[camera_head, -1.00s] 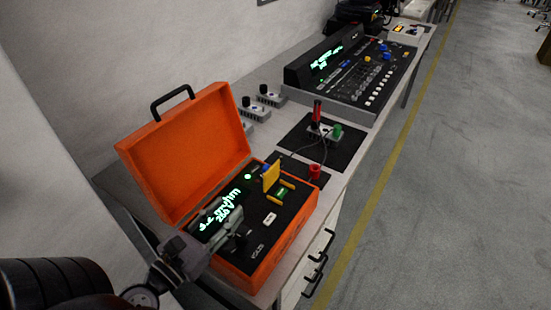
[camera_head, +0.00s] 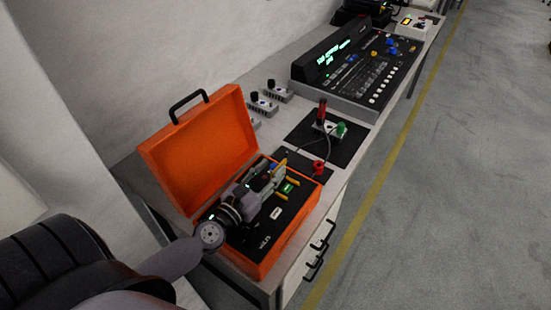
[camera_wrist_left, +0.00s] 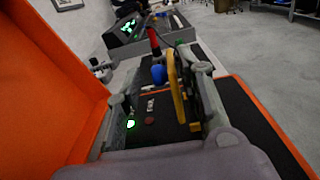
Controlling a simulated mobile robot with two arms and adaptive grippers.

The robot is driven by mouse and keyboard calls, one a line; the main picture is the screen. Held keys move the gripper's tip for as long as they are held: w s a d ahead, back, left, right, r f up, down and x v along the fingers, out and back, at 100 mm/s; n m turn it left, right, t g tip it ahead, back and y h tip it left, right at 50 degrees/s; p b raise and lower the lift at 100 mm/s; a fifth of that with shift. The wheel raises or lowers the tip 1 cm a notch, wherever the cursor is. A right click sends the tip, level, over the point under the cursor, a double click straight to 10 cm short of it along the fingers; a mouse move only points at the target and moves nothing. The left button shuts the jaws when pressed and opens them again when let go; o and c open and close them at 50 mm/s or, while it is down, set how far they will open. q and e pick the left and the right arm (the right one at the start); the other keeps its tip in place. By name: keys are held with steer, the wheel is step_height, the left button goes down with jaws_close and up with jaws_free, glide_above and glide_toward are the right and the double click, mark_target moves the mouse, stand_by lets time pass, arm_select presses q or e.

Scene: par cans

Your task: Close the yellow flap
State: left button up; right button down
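The yellow flap (camera_head: 281,164) stands raised on the black panel inside the open orange case (camera_head: 262,268). My left gripper (camera_head: 265,178) is over this panel, at the flap, and partly hides it. In the left wrist view the flap (camera_wrist_left: 175,85) rises between my two open fingers, closer to the right finger. I cannot tell whether that finger touches it. Yellow guards (camera_head: 292,182) with a green part (camera_head: 287,188) between them show on the panel beside the gripper. My right gripper is not in view.
The case's orange lid (camera_head: 205,145) stands open at the left, close to my left arm. A blue knob (camera_wrist_left: 158,73) is just left of the flap. A red cylinder (camera_head: 318,167) and a black mat (camera_head: 326,138) lie beyond the case on the bench.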

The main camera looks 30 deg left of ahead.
mark_target(272, 168)
arm_select(q)
steer(key=shift+w+d, duration=0.1)
steer(key=shift+w, duration=1.45)
steer(key=shift+c, duration=0.4)
